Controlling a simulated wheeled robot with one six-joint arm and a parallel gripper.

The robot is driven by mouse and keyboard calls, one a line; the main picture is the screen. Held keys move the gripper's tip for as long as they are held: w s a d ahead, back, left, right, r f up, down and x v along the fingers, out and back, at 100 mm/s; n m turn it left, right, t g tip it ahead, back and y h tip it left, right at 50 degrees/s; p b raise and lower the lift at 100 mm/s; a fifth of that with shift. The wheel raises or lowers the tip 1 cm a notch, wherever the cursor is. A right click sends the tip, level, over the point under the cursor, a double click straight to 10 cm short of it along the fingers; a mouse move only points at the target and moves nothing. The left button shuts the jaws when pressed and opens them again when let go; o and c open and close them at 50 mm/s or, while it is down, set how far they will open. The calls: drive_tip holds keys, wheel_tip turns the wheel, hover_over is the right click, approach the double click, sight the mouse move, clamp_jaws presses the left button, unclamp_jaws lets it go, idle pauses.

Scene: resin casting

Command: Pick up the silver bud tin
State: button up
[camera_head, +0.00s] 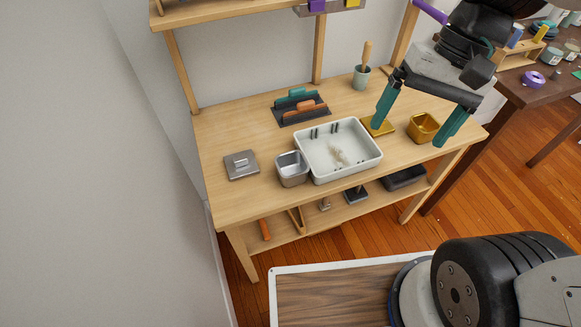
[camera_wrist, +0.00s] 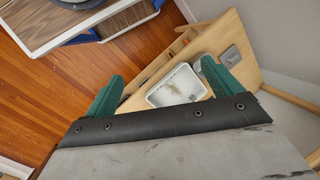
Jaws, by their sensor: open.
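The silver bud tin (camera_head: 292,170) is a small open square tin. It stands on the wooden workbench (camera_head: 228,205), against the left end of the white tray (camera_head: 372,165). A flat silver lid with a handle (camera_head: 240,164) lies to its left and also shows in the wrist view (camera_wrist: 233,55). My gripper (camera_head: 411,128) is open and empty, with teal fingers spread. In the head view it is well to the right of the silver tin, in front of the bench's right part.
The white tray holds small dark pieces and tan bits. A gold tin (camera_head: 422,128) and gold lid (camera_head: 376,126) are at its right. Behind are a dark rack (camera_head: 287,116) with coloured tools and a grey-green cup (camera_head: 361,78).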

sight(295, 163)
drive_tip(key=w+a+f+m+y, duration=0.3)
drive_tip(key=w+f+m, duration=0.1)
drive_tip(key=f, duration=0.4)
drive_tip(key=w+a+f+m+g+y, duration=0.1)
drive_tip(key=w+a+f+m+y, duration=0.2)
drive_tip(key=w+f, duration=0.3)
drive_tip(key=w+a+f+m+g+y, duration=0.1)
drive_tip(key=w+a+f+m+y, duration=0.2)
drive_tip(key=f, duration=0.7)
drive_tip(key=shift+w+a+m+y, duration=0.2)
drive_tip(key=shift+w+m, duration=0.35)
drive_tip(key=shift+m, duration=0.1)
drive_tip(key=shift+w+a+m+y, duration=0.2)
drive_tip(key=shift+w+m, duration=0.35)
drive_tip(key=shift+m, duration=0.1)
drive_tip(key=shift+a+f, duration=0.15)
drive_tip(key=shift+a, duration=0.1)
drive_tip(key=x, duration=0.7)
drive_tip(key=shift+w+a, duration=0.15)
drive_tip(key=shift+w, duration=0.1)
drive_tip(key=c, duration=1.1)
